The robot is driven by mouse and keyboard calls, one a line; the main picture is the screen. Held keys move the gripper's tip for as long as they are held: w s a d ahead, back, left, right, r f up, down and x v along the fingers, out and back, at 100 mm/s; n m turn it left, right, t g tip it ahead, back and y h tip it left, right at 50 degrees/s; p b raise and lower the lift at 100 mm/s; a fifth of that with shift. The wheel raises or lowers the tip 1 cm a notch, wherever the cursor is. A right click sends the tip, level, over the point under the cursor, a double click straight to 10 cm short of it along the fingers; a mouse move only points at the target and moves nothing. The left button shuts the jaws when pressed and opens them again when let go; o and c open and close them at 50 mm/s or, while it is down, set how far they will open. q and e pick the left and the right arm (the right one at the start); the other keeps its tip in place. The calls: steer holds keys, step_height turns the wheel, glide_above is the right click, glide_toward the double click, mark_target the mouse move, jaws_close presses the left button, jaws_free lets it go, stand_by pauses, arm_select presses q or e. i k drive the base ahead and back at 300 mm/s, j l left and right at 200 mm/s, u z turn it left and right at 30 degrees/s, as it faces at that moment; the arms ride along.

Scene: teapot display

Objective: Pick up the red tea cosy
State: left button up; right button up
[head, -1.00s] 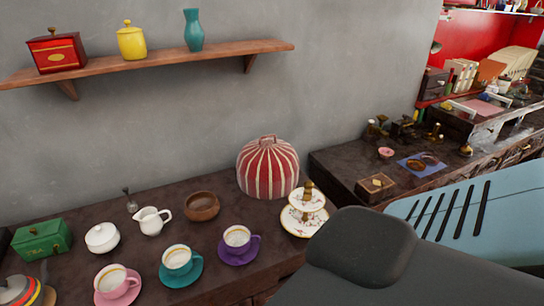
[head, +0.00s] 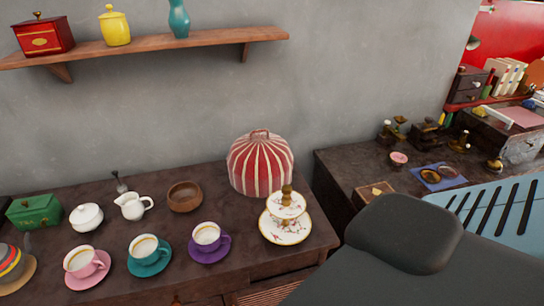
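The red tea cosy (head: 260,164) has white stripes, a domed shape and a small loop on top. It stands upright on the dark wooden sideboard (head: 160,226), near its back right end and close to the grey wall. Whether a teapot is under it is hidden. Neither of my grippers shows in the head view. A dark arm part of mine fills the lower right.
A tiered cake stand (head: 286,224) stands just in front of the cosy. A wooden bowl (head: 185,196) is left of it, with a purple cup (head: 208,236), teal cup (head: 147,250) and pink cup (head: 83,264) in front. A shelf (head: 150,47) hangs above.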

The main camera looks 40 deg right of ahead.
mark_target(260, 162)
steer(key=k+l, duration=0.1)
steer(key=l, duration=0.25)
steer(key=k+l, duration=0.1)
steer(key=l, duration=0.25)
steer(key=k+l, duration=0.15)
steer(key=l, duration=0.25)
steer(key=k+l, duration=0.1)
steer(key=l, duration=0.25)
